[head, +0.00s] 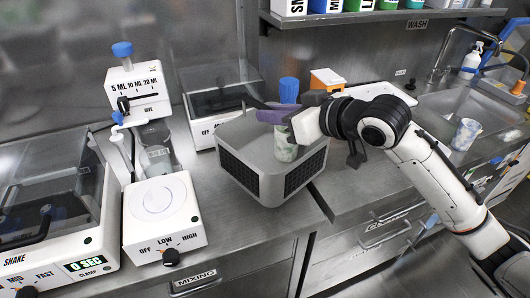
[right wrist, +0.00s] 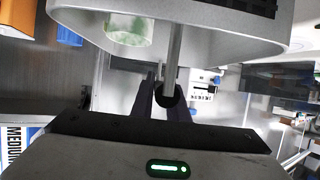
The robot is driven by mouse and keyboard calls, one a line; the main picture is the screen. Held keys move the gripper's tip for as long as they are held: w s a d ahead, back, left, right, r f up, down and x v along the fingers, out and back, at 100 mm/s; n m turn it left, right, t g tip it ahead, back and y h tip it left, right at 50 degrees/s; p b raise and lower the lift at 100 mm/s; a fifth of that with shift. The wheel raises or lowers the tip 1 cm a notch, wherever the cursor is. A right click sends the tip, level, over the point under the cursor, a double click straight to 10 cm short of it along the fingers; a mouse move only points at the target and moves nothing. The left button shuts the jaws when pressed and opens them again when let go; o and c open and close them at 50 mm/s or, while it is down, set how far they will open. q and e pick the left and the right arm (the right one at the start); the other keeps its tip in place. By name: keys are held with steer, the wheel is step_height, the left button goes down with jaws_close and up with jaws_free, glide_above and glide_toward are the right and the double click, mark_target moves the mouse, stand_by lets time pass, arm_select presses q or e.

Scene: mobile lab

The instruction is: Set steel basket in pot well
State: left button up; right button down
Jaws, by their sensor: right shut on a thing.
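The steel basket (head: 262,186) is a grey box with dark mesh sides, over the middle of the counter in the head view. Its curved grey wall (right wrist: 240,32) fills the top of the right wrist view. My right gripper (head: 277,113) is at the basket's top; in the right wrist view it (right wrist: 168,95) is shut on a thin steel rod joined to the basket. A green-patterned cup (head: 286,148) shows within the basket's outline. Whether the basket touches the counter is unclear. I cannot pick out the pot well with certainty. My left gripper is out of view.
A white-rimmed basin (head: 381,91) lies behind my right arm, with a sink (head: 465,108) further right. A patterned cup (head: 466,134) stands by the sink. A white dial machine (head: 160,215) and a shaker (head: 50,205) stand left. A blue-topped container (head: 289,90) is behind the basket.

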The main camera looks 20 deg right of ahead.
steer(key=shift+f+b, duration=0.3)
steer(key=shift+f, duration=2.6)
steer(key=c, duration=2.2)
jaws_free()
steer(key=shift+f, duration=0.25)
steer(key=o, duration=0.5)
steer(key=shift+c, duration=0.2)
steer(key=shift+r, duration=0.15)
